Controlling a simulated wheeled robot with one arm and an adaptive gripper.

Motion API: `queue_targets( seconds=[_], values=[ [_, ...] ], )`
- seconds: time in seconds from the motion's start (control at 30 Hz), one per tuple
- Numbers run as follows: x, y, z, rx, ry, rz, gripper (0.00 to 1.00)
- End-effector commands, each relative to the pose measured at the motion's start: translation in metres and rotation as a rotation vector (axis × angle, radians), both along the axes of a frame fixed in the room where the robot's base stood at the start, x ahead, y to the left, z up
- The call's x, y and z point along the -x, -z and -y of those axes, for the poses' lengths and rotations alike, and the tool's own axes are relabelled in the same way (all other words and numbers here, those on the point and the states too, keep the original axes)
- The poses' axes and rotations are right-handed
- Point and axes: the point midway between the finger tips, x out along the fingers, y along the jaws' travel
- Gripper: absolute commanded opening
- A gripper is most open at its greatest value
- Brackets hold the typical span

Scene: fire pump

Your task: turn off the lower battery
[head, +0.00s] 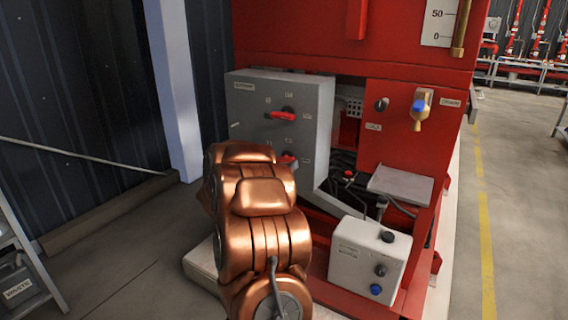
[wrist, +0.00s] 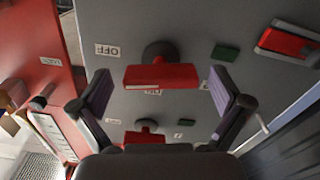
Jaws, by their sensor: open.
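A grey battery switch box (head: 265,95) carries two red rotary handles. The upper handle (head: 281,115) lies roughly horizontal in the head view. The lower handle (head: 288,160) is partly hidden by my copper arm. The wrist view is upside down, so the lower handle (wrist: 160,76) is the nearer one at the top, and the upper handle (wrist: 145,137) shows beneath it. My gripper (wrist: 160,88) is open, its fingers on either side of the lower handle with gaps at both ends. An OFF label (wrist: 108,50) sits beside that handle. The head view hides my gripper.
A red cabinet panel (head: 400,135) with a brass valve (head: 422,108) stands right of the box. A white control box (head: 368,255) with knobs is low at the right. A pale post (head: 175,90) rises at the left. Floor at the left is mostly clear.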

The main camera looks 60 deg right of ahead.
Motion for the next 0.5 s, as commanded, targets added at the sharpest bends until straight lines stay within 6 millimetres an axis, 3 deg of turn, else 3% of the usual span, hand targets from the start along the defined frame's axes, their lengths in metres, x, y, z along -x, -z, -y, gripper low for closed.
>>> queue_targets(
  seconds=[0.2,0.5],
  values=[
    [-0.001,0.0,0.021,-0.002,0.0,0.003,1.0],
    [-0.001,-0.001,0.025,-0.001,-0.001,0.002,1.0]
  ],
)
